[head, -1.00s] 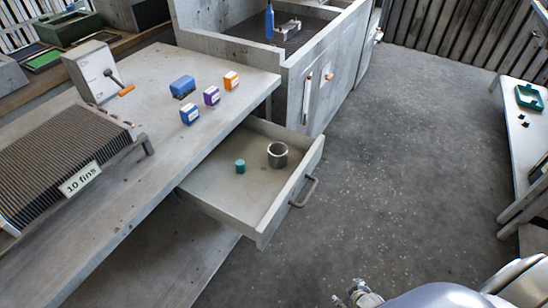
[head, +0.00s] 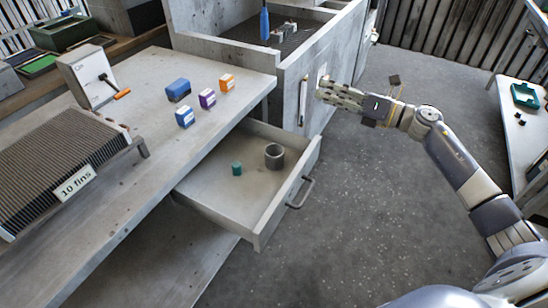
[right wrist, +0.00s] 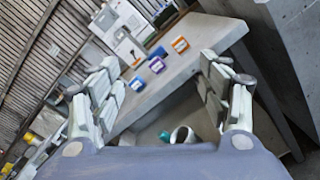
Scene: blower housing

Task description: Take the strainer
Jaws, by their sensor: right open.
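A grey hollow metal cylinder (head: 275,156), which may be the strainer, stands in the open drawer (head: 215,197). A small teal cylinder (head: 237,169) stands to its left. In the right wrist view, the hollow cylinder (right wrist: 182,135) and the teal piece (right wrist: 164,136) show low between my fingers. My right gripper (head: 322,91) is open and empty, up and right of the drawer, by the grey cabinet front. Its two fingers are spread wide in the right wrist view (right wrist: 160,62). It touches neither drawer piece. My left gripper is out of view.
The drawer has a bar handle (head: 301,192) and sits under a bench (head: 160,185). On the bench are several small boxes (head: 185,117), a cranked device (head: 88,79) and a finned block (head: 65,165). The floor right of the drawer is clear.

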